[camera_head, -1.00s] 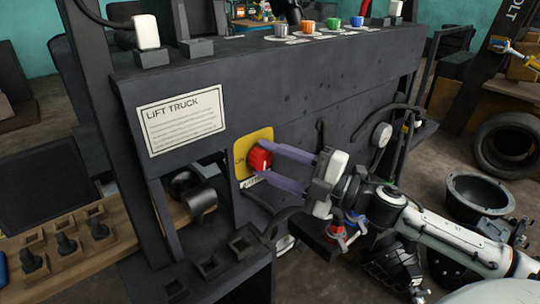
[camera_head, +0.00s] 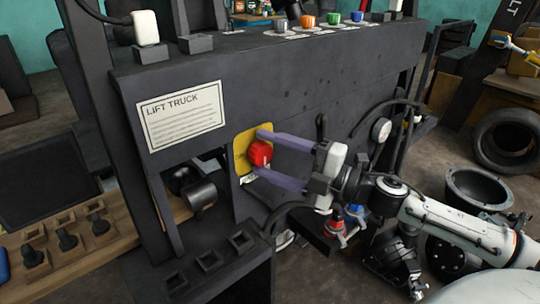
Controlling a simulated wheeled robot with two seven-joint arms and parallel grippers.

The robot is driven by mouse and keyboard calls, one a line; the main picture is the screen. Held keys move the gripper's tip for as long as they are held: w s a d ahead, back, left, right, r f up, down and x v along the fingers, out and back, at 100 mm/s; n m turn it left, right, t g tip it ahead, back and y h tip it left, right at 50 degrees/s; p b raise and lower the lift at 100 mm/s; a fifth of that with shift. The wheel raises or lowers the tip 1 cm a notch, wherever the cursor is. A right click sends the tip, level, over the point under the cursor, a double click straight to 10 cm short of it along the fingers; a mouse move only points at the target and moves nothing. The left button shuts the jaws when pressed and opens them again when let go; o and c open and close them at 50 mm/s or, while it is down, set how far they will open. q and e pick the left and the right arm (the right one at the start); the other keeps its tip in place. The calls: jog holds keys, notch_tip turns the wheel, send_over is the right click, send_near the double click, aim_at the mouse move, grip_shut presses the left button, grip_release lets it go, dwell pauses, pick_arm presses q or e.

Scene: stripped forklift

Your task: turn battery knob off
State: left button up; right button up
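The red battery knob (camera_head: 260,153) sits on a yellow plate (camera_head: 239,143) on the dark forklift panel. My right gripper (camera_head: 263,154) reaches in from the right with its two purple fingers spread, one above the knob and one below it. Gaps show between the fingers and the knob, so it seems not gripped. A small label below the knob is partly covered by the lower finger. The knob's exact turn angle is hard to read. My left gripper is not in view.
A white "LIFT TRUCK" sign (camera_head: 182,116) is left of the knob. Coloured knobs, including an orange one (camera_head: 308,20), line the panel's top. A dark block with square sockets (camera_head: 208,260) stands below left. A tyre (camera_head: 508,142) and black bowl (camera_head: 478,190) lie at right.

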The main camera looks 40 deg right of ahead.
jog(key=v, duration=1)
jog(key=shift+s+d+f, duration=0.1)
jog(key=shift+s, duration=0.05)
dwell(0.6)
